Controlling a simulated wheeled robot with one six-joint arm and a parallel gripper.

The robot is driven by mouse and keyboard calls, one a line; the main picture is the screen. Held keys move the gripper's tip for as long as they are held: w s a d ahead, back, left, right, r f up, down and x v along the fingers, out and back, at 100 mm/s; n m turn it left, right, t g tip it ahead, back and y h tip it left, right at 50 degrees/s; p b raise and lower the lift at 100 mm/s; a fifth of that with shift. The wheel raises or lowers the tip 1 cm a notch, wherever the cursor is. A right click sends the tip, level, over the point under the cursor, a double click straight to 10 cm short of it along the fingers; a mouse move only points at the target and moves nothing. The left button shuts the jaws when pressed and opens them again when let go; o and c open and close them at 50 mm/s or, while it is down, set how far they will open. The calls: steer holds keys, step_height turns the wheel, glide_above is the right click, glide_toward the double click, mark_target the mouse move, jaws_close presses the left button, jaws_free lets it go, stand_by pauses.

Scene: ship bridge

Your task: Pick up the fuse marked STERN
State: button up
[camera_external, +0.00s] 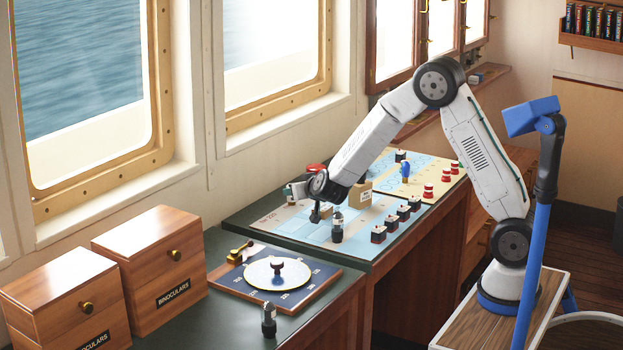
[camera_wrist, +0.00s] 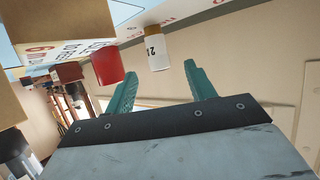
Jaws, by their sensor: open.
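My gripper (camera_external: 292,194) is low over the far left part of the chart table, its jaws apart. In the wrist view its teal fingers (camera_wrist: 160,85) are open with nothing between them. A similar dark cylinder (camera_external: 268,320) stands on the nearer counter. No label reading STERN is legible, so I cannot tell which fuse bears it. The wrist view shows a white and yellow cylinder (camera_wrist: 157,48) beyond the fingers, with a partly readable mark.
A red cylinder (camera_wrist: 107,65) and a tan block (camera_wrist: 65,25) are left of the fingers in the wrist view. A dial board (camera_external: 320,287) and two binocular boxes (camera_external: 150,262) occupy the nearer counter. Windows rise behind.

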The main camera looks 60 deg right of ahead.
steer(key=x, duration=0.6)
steer(key=shift+d+r, duration=0.1)
steer(key=shift+d, duration=0.05)
steer(key=c, duration=1.1)
